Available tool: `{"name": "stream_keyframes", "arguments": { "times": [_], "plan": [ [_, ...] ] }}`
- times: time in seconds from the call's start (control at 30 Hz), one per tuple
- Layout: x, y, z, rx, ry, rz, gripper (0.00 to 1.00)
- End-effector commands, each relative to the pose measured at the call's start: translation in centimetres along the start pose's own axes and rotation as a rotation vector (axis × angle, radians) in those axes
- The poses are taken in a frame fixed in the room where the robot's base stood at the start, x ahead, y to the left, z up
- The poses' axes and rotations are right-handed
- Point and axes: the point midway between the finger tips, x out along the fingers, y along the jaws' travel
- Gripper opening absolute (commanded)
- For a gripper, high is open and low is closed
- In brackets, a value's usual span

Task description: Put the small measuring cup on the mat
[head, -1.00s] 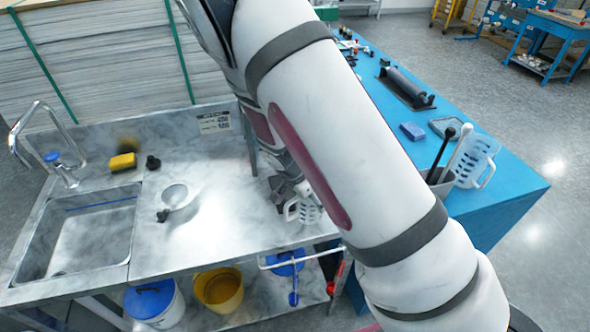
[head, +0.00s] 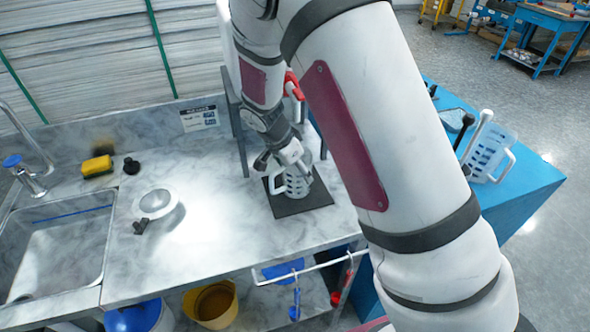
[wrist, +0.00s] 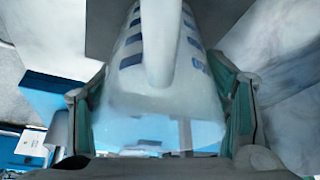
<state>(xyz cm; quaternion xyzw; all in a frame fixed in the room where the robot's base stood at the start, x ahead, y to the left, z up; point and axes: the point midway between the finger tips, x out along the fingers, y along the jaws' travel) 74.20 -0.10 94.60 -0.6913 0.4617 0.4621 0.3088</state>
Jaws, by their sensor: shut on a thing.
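The small measuring cup (head: 296,184) is white and translucent with dark blue marks and a handle. In the head view it stands about upright over the dark grey mat (head: 318,198) on the marble counter. I cannot tell whether its base touches the mat. My gripper (head: 285,160) is at the cup, shut on it. In the wrist view the cup (wrist: 180,95) fills the middle, its handle towards the camera, between the two fingers of my gripper (wrist: 163,112). My arm hides part of the area behind the cup.
A sink (head: 60,250) is at far left. A larger measuring jug (head: 488,154) stands on the blue bench (head: 525,190) at right.

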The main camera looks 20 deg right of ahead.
Motion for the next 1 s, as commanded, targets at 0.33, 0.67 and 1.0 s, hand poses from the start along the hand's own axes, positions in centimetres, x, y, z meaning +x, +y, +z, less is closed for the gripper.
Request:
{"name": "stream_keyframes", "arguments": {
  "times": [0.33, 0.67, 1.0],
  "plan": [
    [0.1, 0.1, 0.1, 0.001, 0.000, 0.001, 0.78],
    [0.1, 0.1, 0.1, 0.001, 0.000, 0.001, 0.92],
    [-2.7, 0.0, 0.0, 0.002, 0.000, -0.004, 0.92]
  ]
}}
